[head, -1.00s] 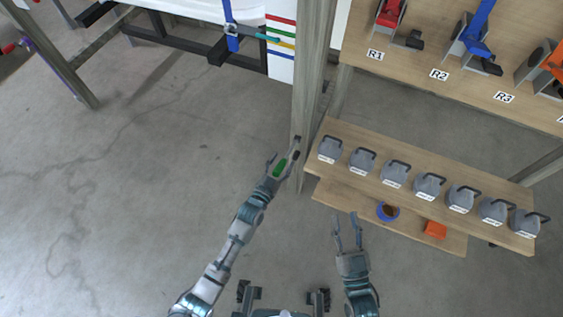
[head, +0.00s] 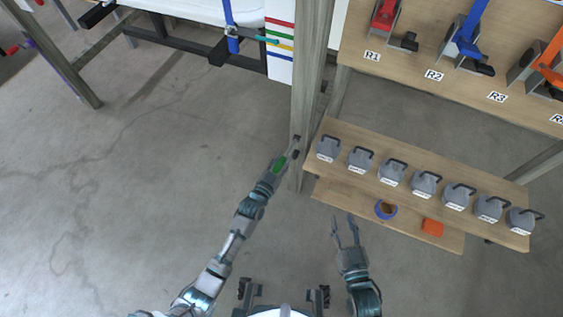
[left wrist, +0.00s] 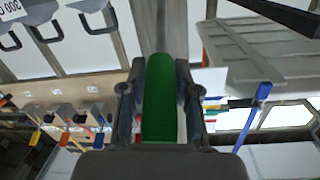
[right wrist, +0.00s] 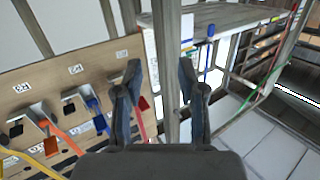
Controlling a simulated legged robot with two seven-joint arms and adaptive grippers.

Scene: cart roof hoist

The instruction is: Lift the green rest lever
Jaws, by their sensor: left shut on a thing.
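The green rest lever (head: 278,165) shows as a short green grip beside the wooden post in the head view. In the left wrist view the green lever (left wrist: 159,100) stands lengthwise between the two fingers. My left gripper (head: 284,160) is shut on it. The gripper covers part of the lever, and its mount is hard to make out. My right gripper (head: 343,220) is open and empty, in front of the lower shelf. In the right wrist view its fingers (right wrist: 157,85) stand apart with nothing between them.
A wooden post (head: 309,80) stands just beside the left gripper. At right, a shelf (head: 420,172) holds several grey weights, with a blue tape roll (head: 385,209) and an orange block (head: 432,227) below. Red (head: 384,15) and blue levers (head: 468,30) sit on the upper board. Floor at left is clear.

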